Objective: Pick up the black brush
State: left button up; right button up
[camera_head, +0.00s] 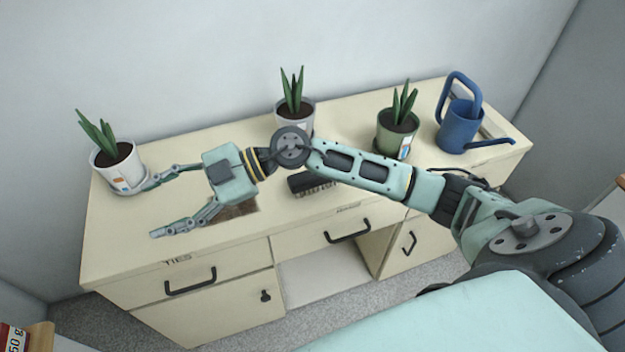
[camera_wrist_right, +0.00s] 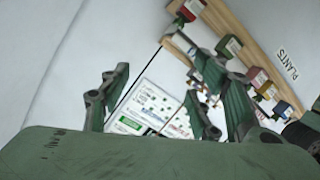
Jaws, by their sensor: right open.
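The black brush (camera_head: 312,183) lies on the cream desk, near its front edge at the middle, with its bristles showing toward the front. My right forearm passes above it and partly hides its upper side. My right gripper (camera_head: 153,209) is open and empty over the left part of the desk, well to the left of the brush, its fingers pointing left. In the right wrist view its open fingers (camera_wrist_right: 157,85) show with nothing between them, and the brush is not in that view. My left gripper is not in view.
The desk (camera_head: 130,235) carries a white-potted plant (camera_head: 117,167) close to the gripper's upper finger, another potted plant (camera_head: 296,108), a green pot (camera_head: 397,133) and a blue watering can (camera_head: 460,125). A brown patch (camera_head: 236,211) lies below the gripper. The wrist view shows a shelf (camera_wrist_right: 245,52) with small boxes.

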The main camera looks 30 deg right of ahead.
jog(key=w+d+f+g+h, duration=0.2)
jog(key=d+f+h, duration=0.55)
jog(key=d, duration=0.25)
jog(key=m+g+h, duration=0.2)
jog(key=m+h, duration=0.4)
jog(key=h, duration=0.2)
send_over(313, 180)
jog(key=w+d, duration=0.1)
jog(key=d, duration=0.1)
jog(key=shift+w+a+f, duration=0.15)
jog(key=shift+a+f, duration=0.05)
jog(key=shift+f, duration=0.35)
jog(key=shift+d+f, duration=0.15)
jog(key=shift+f, duration=0.15)
jog(key=f, duration=0.2)
jog(key=f+p, duration=0.1)
jog(key=f, duration=0.1)
jog(key=f+p, duration=0.1)
jog(key=f, duration=0.1)
jog(key=shift+w+a+f, duration=0.2)
jog(key=shift+a, duration=0.05)
jog(key=shift+f, duration=0.35)
jog(key=shift+c, duration=0.4)
